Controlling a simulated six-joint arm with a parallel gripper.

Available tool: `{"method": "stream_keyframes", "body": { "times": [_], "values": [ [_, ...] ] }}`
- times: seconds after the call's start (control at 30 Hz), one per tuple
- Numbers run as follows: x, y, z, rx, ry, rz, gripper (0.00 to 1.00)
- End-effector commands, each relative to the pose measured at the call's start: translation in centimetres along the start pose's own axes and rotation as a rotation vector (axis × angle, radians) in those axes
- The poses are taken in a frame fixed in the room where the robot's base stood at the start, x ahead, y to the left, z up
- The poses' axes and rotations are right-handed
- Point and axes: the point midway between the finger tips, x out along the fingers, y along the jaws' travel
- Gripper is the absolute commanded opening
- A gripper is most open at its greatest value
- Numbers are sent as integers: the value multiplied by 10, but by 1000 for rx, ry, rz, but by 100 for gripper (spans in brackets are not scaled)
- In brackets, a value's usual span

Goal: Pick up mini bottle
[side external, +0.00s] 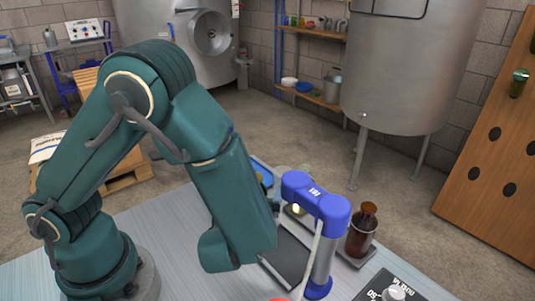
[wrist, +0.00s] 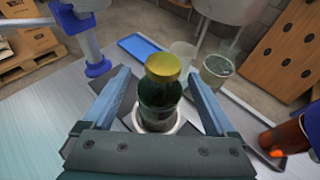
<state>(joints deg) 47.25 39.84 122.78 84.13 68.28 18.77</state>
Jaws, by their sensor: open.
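The mini bottle (wrist: 158,95) is dark green with a gold cap and stands upright in the middle of the wrist view. A pale round rim (wrist: 172,127) shows around its lower part; I cannot tell whether it is a holder or a dish. My gripper (wrist: 158,74) is open, with one finger to the left of the bottle and one to the right. Gaps show between the fingers and the bottle. In the side external view the gripper and the mini bottle are hidden behind my arm.
Clear glass vessels (wrist: 216,70) and a blue tray (wrist: 138,46) lie beyond the bottle. A black scale-like panel (side external: 385,287) is at the front right.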

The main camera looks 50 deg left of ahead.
Motion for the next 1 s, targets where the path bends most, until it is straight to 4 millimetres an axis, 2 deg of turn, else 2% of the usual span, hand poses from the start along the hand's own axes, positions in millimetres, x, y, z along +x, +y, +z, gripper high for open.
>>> {"method": "stream_keyframes", "body": {
  "times": [0.17, 0.43, 0.47, 0.6, 0.7, 1.0],
  "values": [
    [14, 1, 0, -1, 1, 2, 92],
    [16, 0, 0, -1, 2, 0, 92],
    [16, 0, 0, -1, 2, 0, 88],
    [16, 0, 0, -1, 2, 0, 34],
    [16, 0, 0, -1, 2, 0, 0],
    [15, 0, 1, -2, 1, -1, 0]
  ]
}}
